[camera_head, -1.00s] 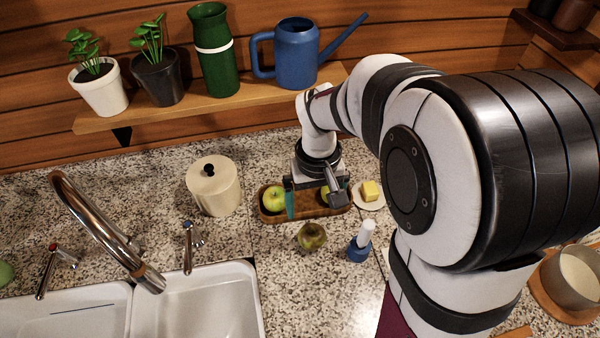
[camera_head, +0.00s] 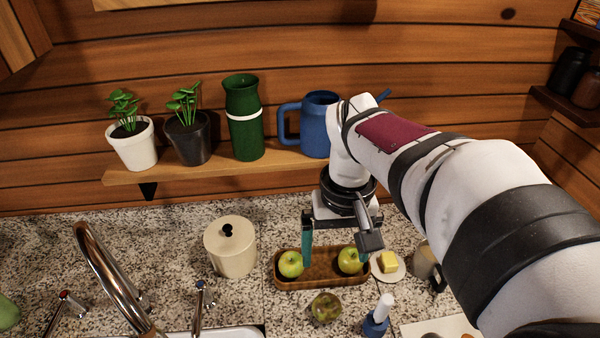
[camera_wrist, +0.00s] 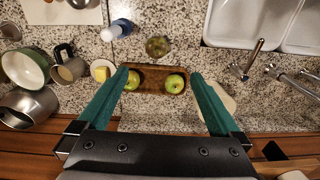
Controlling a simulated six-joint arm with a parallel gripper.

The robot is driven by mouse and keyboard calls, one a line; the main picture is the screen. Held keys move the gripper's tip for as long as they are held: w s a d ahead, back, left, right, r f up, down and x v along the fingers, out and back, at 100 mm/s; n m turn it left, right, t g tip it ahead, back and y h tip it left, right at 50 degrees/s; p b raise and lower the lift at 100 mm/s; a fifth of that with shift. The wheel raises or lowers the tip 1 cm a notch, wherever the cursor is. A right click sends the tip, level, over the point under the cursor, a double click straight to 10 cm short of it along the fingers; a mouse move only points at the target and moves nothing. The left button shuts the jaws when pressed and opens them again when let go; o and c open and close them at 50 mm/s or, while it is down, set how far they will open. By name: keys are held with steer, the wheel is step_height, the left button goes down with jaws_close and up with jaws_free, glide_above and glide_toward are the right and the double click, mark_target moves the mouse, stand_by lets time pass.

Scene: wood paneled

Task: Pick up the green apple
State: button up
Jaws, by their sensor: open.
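Two green apples lie in a brown wooden tray (camera_head: 322,282) on the counter: a left one (camera_head: 290,264) and a right one (camera_head: 350,260). In the wrist view they show as one apple (camera_wrist: 174,83) near the middle and one (camera_wrist: 132,80) partly behind a fingertip. A darker, brownish-green apple (camera_head: 326,307) sits on the counter in front of the tray; it also shows in the wrist view (camera_wrist: 158,46). My gripper (camera_head: 335,252) is open and empty above the tray, pointing down. Its teal fingers are spread wide in the wrist view (camera_wrist: 158,78).
A butter dish (camera_head: 388,263) and a mug (camera_head: 425,260) stand right of the tray. A blue-based, white-topped object (camera_head: 377,318) is in front. A cream canister (camera_head: 230,248) stands left.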

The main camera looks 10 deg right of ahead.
steer(key=s+a+f+m, duration=0.2)
steer(key=s, duration=0.6)
steer(key=s+a+f+m+y, duration=0.1)
steer(key=s+f+m, duration=0.1)
steer(key=s, duration=0.7)
steer(key=shift+a+m+y, duration=0.3)
steer(key=shift+a+m, duration=0.1)
steer(key=shift+m, duration=0.1)
steer(key=shift+f, duration=0.1)
